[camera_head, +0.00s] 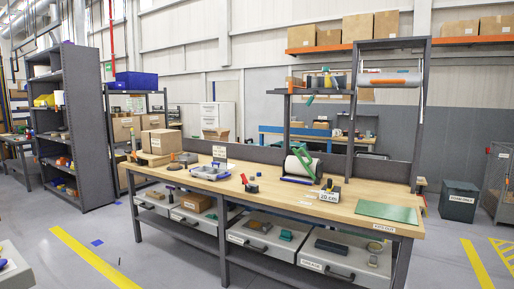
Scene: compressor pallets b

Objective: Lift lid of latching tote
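I cannot tell for certain which thing is the latching tote. A dark green lidded bin (458,202) with a white label stands on the floor at the right; its top looks shut. A blue tote (136,80) sits on top of the rack at the back left. A shallow grey tray (209,172) lies on the workbench, with its inside showing. No latch is clear at this size. My gripper is not in view.
The long wooden workbench (290,195) fills the middle, with tools, a green mat (386,212) and a paper roll (301,166) on it. Grey drawers (345,262) hang below. Tall shelving (88,120) stands left.

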